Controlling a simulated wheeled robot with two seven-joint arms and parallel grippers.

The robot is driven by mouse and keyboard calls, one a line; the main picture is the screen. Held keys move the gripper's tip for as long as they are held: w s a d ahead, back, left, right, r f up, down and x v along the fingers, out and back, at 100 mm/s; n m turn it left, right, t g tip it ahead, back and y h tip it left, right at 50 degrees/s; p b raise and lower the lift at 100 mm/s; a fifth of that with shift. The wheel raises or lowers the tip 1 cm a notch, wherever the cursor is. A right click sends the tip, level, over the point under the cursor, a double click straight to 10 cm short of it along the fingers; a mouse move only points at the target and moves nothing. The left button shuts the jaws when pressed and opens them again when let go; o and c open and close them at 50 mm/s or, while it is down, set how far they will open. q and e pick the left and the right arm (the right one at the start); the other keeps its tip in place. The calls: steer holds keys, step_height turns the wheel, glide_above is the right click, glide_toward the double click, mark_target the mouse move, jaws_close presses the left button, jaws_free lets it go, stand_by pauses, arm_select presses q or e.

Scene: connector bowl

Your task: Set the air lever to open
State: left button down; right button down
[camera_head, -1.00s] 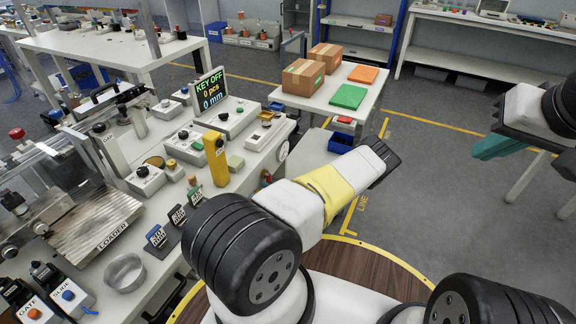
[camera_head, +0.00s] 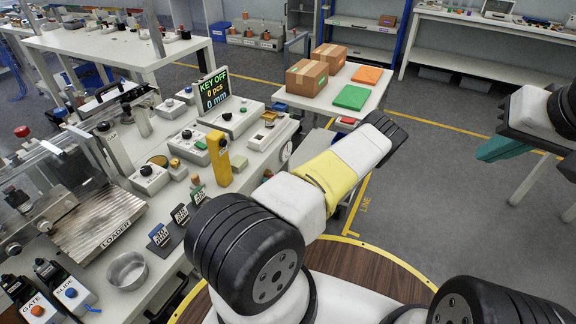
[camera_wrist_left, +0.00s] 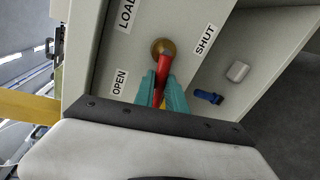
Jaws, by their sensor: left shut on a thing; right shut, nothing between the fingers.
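The red air lever (camera_wrist_left: 164,66) shows in the left wrist view, running from a round brass hub (camera_wrist_left: 158,47) on a pale panel. The OPEN label (camera_wrist_left: 120,82) is left of the lever and the SHUT label (camera_wrist_left: 205,39) is right of the hub. The lever points down the picture, its end nearer OPEN than SHUT. My left gripper (camera_wrist_left: 161,98) is shut on the lever, its teal fingers on either side; they cover its outer part. In the head view these fingers are hidden. My right gripper (camera_head: 500,149) is shut and empty at the right, far from the panel.
A blue fitting (camera_wrist_left: 208,97) and a pale knob (camera_wrist_left: 237,71) sit on the panel near the fingers. In the head view, the loader bench (camera_head: 232,188) holds several switch boxes and a KEY OFF display (camera_head: 213,89). A side table (camera_head: 318,103) carries cartons. Open floor lies right.

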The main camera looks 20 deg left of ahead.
arm_select(q)
steer(key=shift+r+m+g, duration=0.3)
steer(key=shift+r+m, duration=0.05)
steer(key=shift+m, duration=0.45)
steer(key=c, duration=1.4)
jaws_free()
steer(key=v, duration=0.8)
steer(key=shift+w, duration=0.1)
